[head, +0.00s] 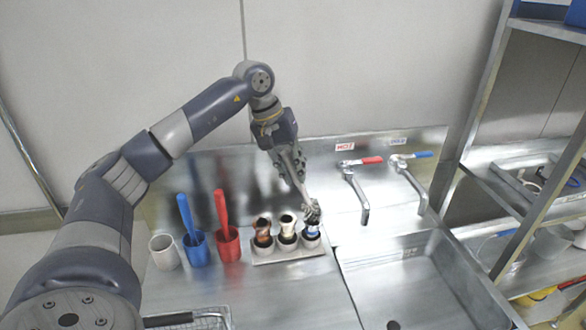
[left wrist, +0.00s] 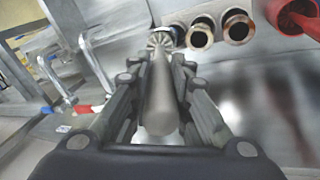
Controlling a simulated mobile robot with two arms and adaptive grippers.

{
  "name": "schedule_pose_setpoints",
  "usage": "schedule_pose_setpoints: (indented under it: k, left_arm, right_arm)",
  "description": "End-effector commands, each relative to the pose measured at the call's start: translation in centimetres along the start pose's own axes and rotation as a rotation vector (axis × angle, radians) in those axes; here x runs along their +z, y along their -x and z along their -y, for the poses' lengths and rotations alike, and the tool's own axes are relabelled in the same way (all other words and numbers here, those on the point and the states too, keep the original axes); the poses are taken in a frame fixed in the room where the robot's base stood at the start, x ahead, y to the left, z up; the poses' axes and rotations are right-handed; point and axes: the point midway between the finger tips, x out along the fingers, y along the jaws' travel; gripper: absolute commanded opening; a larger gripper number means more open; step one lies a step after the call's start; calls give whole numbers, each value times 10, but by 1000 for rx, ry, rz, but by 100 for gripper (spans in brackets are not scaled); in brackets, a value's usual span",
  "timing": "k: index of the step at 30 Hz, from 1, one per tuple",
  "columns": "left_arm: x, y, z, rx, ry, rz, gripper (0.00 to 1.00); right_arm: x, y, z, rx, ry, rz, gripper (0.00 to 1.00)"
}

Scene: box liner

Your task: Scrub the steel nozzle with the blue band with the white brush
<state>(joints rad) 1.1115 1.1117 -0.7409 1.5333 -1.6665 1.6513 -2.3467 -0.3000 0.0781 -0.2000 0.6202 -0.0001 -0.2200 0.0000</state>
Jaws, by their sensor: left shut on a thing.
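My left gripper (head: 300,178) is shut on the handle of the white brush (head: 309,196), which looks pale grey here. The brush points down. Its bristle head is at the mouth of the steel nozzle with the blue band (head: 312,233), the rightmost in a holder (head: 290,257); I cannot tell how far it is in. In the left wrist view the brush handle (left wrist: 161,95) runs away between the fingers. The bristle head there covers part of the blue-banded nozzle (left wrist: 178,34). My right gripper is not in view.
Two other nozzles, one copper-coloured (head: 262,231) and one with a dark band (head: 287,229), stand in the same holder. Left of it are a red brush in a red cup (head: 229,246), a blue cup with brush (head: 196,250) and an empty white cup (head: 163,253). Taps (head: 358,195) and a sink (head: 410,275) lie right.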

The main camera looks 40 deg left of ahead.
Motion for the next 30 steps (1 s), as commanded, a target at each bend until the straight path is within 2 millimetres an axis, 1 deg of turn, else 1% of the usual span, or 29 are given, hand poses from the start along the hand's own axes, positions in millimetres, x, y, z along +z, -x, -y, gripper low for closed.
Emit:
schedule_pose_setpoints:
  k: [15, 26, 30]
  left_arm:
    - [-30, -1, 13, -4, 1, 4, 0]
    - [-32, -3, 15, -5, 0, 4, 0]
    - [-27, -4, 14, -6, -1, 4, 0]
  right_arm:
    - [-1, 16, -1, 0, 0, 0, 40]
    - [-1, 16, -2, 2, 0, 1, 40]
    - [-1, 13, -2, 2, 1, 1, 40]
